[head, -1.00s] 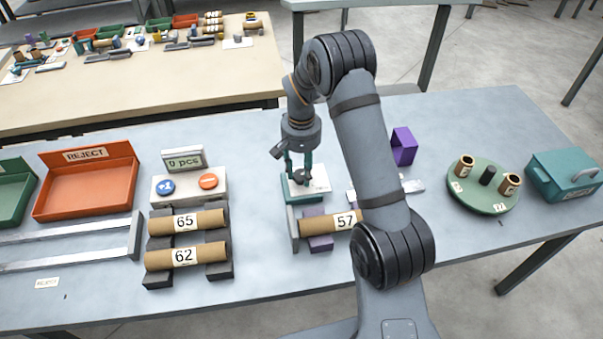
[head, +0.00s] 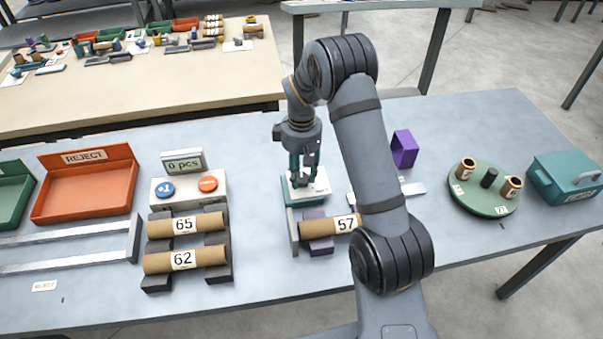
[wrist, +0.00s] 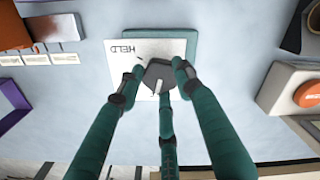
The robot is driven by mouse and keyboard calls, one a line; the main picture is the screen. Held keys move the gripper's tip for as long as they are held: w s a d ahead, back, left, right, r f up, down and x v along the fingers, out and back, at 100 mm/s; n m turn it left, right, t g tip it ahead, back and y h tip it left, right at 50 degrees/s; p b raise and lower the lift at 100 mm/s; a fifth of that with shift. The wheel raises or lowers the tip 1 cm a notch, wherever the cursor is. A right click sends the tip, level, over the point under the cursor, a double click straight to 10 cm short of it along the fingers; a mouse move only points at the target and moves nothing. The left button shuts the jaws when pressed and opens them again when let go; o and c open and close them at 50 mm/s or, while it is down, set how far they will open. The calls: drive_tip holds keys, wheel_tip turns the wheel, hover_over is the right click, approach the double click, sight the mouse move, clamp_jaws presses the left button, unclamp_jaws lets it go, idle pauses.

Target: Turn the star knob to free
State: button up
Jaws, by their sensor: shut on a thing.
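The star knob (wrist: 155,72) is dark grey with a pale pointer line, in the middle of the wrist view. It sits on a white plate (wrist: 146,48) whose visible word "HELD" reads upside down, above left of the knob. The plate is on a teal block (head: 293,200). My gripper (wrist: 158,77) has three teal fingers closed around the knob. In the head view my gripper (head: 301,184) points down onto the white plate (head: 321,184); its fingers mostly hide the knob there. The pointer line runs toward the bottom of the wrist view, away from "HELD".
A cardboard tube marked 57 (head: 322,227) lies just in front of the teal block. A purple bracket (head: 404,150) stands to the right behind my arm. The counter box (head: 190,187) and tubes 65 (head: 205,222) and 62 (head: 203,257) are to the left.

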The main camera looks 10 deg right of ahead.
sight(302, 178)
drive_tip(key=shift+s+f+n, duration=0.1)
drive_tip(key=shift+s+n, duration=0.05)
drive_tip(key=shift+n, duration=0.95)
drive_tip(key=o, duration=1.1)
drive_tip(key=shift+o, duration=0.2)
wheel_tip(302, 178, up, 12)
